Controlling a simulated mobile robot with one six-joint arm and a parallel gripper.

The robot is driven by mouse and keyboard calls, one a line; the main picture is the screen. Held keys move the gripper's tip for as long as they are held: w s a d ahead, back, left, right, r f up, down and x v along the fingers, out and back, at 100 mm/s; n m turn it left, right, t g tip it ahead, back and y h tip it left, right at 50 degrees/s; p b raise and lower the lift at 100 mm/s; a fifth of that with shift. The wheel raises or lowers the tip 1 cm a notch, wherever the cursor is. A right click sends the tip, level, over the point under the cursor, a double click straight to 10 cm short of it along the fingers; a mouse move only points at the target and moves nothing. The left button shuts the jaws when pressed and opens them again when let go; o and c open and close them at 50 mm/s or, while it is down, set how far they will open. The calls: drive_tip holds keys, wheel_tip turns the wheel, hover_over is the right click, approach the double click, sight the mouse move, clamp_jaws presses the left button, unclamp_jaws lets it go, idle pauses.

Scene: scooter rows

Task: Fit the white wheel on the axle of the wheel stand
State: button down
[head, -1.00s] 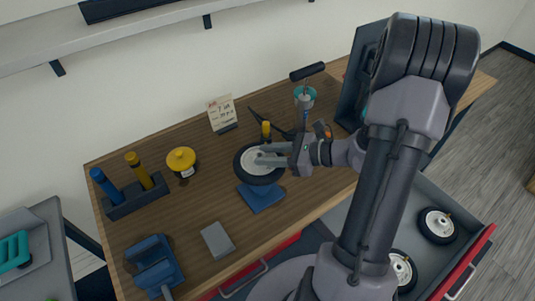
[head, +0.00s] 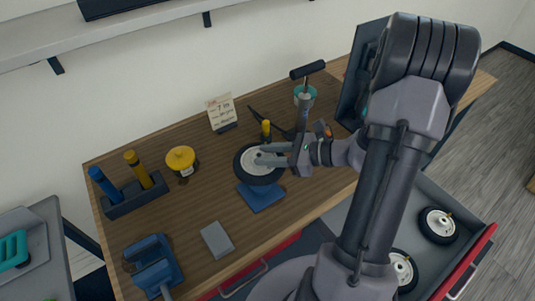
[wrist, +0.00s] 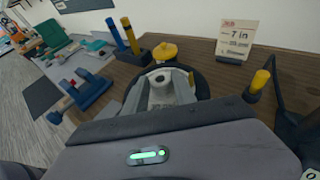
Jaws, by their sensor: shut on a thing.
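The white wheel (head: 249,168), with a white hub and a black tyre, is in front of and over the blue base of the wheel stand (head: 262,198). My gripper (head: 261,154) is shut on the wheel's hub from the right. In the wrist view the white hub (wrist: 162,99) shows between my fingers, with the black tyre behind. A dark round spot shows near the hub's centre. The wheel hides the axle in the head view, so I cannot tell whether the axle is inside the hub.
A yellow-lidded pot (head: 181,160), a holder with blue and yellow handles (head: 136,200), a grey block (head: 217,240) and a blue vice-like tool (head: 155,265) stand left on the bench. A card (head: 222,113) stands behind. More wheels (head: 438,225) lie in the open drawer at right.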

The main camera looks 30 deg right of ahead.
drive_tip(key=shift+f+b, duration=3.5)
drive_tip(key=shift+f, duration=0.7)
drive_tip(key=c, duration=0.9)
unclamp_jaws()
drive_tip(key=p+v, duration=0.4)
drive_tip(key=v, duration=1.3)
drive_tip(key=shift+s+d+r, duration=0.1)
drive_tip(key=shift+s+d, duration=0.05)
